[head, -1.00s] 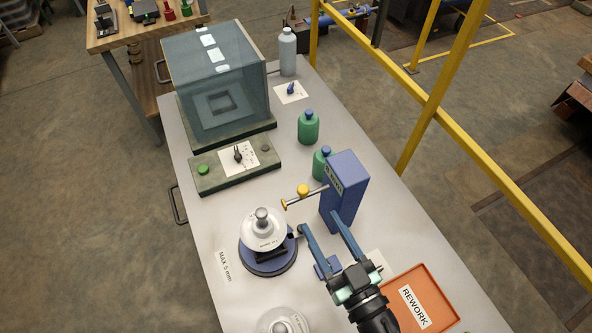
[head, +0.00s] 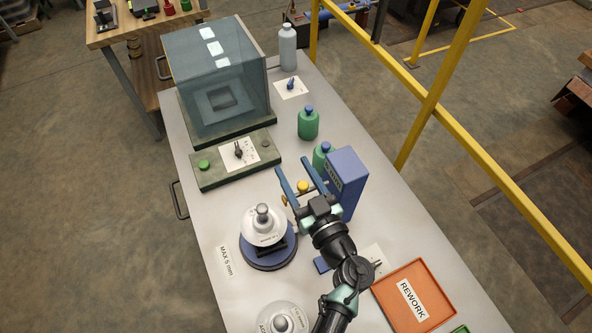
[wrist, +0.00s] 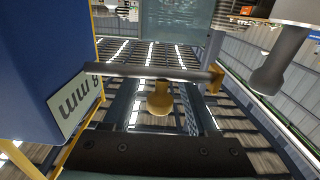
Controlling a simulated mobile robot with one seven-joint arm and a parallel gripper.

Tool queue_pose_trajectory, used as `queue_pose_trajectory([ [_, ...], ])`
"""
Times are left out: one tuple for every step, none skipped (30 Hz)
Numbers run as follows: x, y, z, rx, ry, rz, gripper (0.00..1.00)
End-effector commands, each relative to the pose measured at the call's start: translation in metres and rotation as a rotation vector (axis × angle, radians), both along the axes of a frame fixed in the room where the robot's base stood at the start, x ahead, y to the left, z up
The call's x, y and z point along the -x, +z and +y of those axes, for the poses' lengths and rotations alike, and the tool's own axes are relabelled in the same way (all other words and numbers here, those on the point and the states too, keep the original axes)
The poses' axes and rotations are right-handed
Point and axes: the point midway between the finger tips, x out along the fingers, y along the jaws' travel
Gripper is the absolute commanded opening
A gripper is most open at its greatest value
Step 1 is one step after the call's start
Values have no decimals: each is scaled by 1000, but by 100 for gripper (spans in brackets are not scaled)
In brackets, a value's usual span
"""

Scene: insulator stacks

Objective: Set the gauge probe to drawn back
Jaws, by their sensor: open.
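The gauge is a blue block (head: 347,180) on the right side of the table. A yellow knob (head: 302,187) on the rod also shows in the wrist view (wrist: 160,98). My gripper (head: 292,165) is open, with one finger on each side of the knob and visible gaps between. White insulator discs (head: 262,227) sit on a dark blue round base (head: 268,258), left of the probe. My gripper hides part of the rod in the head view.
Green bottles (head: 308,123) stand behind the gauge. A control panel (head: 210,177) and glass-fronted box (head: 215,85) are at the back left. An orange REWORK tray (head: 433,302) lies front right. Another white insulator (head: 283,322) is at the front edge.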

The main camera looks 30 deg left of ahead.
Motion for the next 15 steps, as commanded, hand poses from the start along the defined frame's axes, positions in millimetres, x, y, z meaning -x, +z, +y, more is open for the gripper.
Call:
queue_pose_trajectory([
  [0, 0, 0, 0, 0, 0, 58],
  [0, 0, 0, 0, 0, 0, 58],
  [0, 0, 0, 0, 0, 0, 51],
  [0, 0, 0, 0, 0, 0, 46],
  [0, 0, 0, 0, 0, 0, 40],
  [0, 0, 0, 0, 0, 0, 33],
  [0, 0, 0, 0, 0, 0, 28],
  [0, 0, 0, 0, 0, 0, 22],
  [0, 0, 0, 0, 0, 0, 15],
  [0, 0, 0, 0, 0, 0, 10],
  [0, 0, 0, 0, 0, 0, 4],
  [0, 0, 0, 0, 0, 0, 0],
  [0, 0, 0, 0, 0, 0, 0],
  [0, 0, 0, 0, 0, 0, 0],
  [0, 0, 0, 0, 0, 0, 0],
])
